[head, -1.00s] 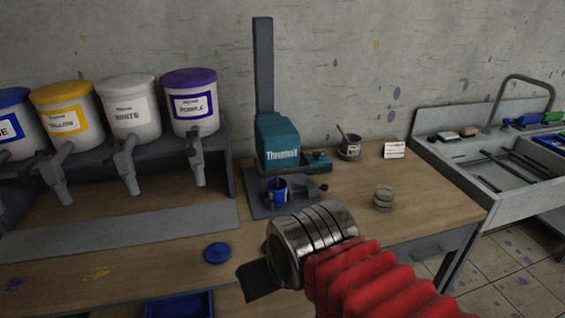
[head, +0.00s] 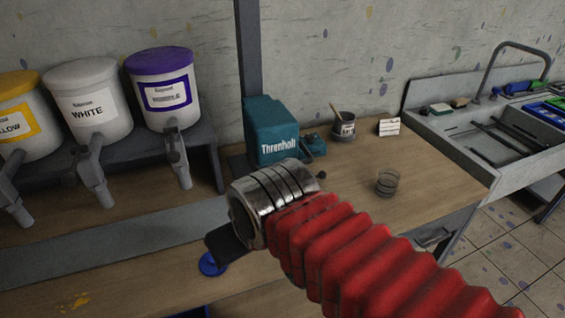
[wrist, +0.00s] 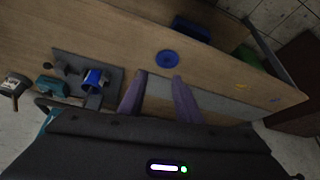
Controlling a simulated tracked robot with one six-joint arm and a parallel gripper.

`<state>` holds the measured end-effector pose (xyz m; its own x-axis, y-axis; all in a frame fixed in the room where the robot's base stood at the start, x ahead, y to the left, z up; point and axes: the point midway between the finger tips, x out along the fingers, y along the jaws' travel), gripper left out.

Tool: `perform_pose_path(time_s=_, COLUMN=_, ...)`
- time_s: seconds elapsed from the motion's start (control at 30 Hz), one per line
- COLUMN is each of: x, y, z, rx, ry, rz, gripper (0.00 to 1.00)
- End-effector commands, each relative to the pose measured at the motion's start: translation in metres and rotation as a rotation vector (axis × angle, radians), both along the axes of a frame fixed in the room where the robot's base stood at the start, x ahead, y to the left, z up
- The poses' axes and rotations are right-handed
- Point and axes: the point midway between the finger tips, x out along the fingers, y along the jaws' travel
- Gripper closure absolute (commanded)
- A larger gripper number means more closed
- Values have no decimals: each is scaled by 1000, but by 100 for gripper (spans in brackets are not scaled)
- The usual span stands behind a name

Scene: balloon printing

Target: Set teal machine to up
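The teal machine (head: 272,132), lettered like "Threnholl", stands on the table against the wall, at a tall grey column (head: 247,45). A small teal part (head: 314,144) with a dark handle shows at its right side. My arm hides its lower front in the head view. In the wrist view its grey base plate (wrist: 65,62) holds a blue-filled cup (wrist: 93,78), and a teal part (wrist: 50,87) shows at the left. My gripper (wrist: 159,75) has its two fingers apart with nothing between them, above the table to one side of the base plate. Whether the machine is up or down is unclear.
Paint tubs with taps, including white (head: 85,100) and purple (head: 165,90), stand on a grey rack at the left. A blue lid (head: 211,265) lies on the table. A sink (head: 460,130) is farther right.

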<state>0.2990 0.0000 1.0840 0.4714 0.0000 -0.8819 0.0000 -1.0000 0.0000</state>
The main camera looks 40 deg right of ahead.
Motion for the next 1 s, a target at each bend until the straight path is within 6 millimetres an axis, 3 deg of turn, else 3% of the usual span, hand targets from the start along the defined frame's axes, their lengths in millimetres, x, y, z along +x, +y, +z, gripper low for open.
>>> perform_pose_path(time_s=0.57, x=-1, y=-4, z=-10, rx=49, ry=72, rz=-47, gripper=69)
perform_pose_path(time_s=1.0, x=1, y=-24, z=-36, rx=320, ry=295, rz=-218, gripper=69)
